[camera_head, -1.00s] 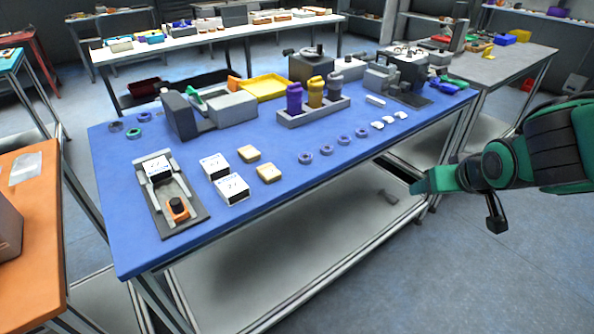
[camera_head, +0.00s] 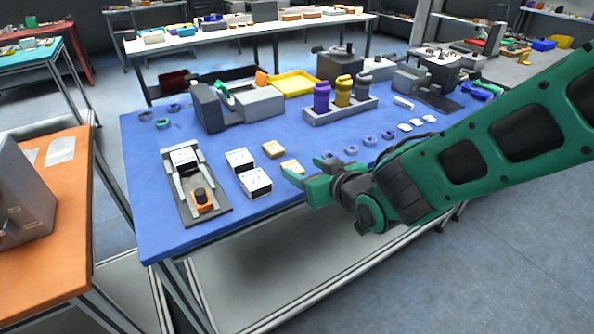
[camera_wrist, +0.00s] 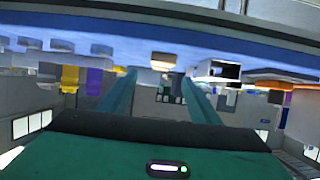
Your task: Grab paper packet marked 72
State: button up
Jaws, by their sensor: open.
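Two small tan packets lie on the blue table: a far one (camera_head: 273,149) and a near one (camera_head: 292,166). Two white-and-black boxes, a far one (camera_head: 240,160) and a near one (camera_head: 256,182), sit to their left. Their printed marks are too small to read, so I cannot tell which item bears 72. My gripper (camera_head: 305,172) is open and empty, beside the near tan packet at the table's front edge. In the wrist view, which is upside down, a tan packet (camera_wrist: 163,60) shows ahead between my fingers (camera_wrist: 159,77), with a white-and-black box (camera_wrist: 218,72) to the right.
The blue table (camera_head: 160,220) bears a scanner-like fixture (camera_head: 202,198) at left, several blue rings (camera_head: 351,150) at right, and a rack (camera_head: 340,112) with purple, yellow and grey bottles behind. A yellow tray (camera_head: 292,83) stands further back.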

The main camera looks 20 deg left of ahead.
aim_at(292, 166)
jog(key=shift+f+x, duration=0.25)
jog(key=shift+x, duration=0.9)
jog(key=shift+f+x, duration=0.25)
jog(key=shift+x, duration=0.9)
jog(key=shift+w+a+f, duration=0.2)
jog(key=shift+a, duration=0.1)
jog(key=shift+c, duration=0.3)
jog(key=c, duration=1.1)
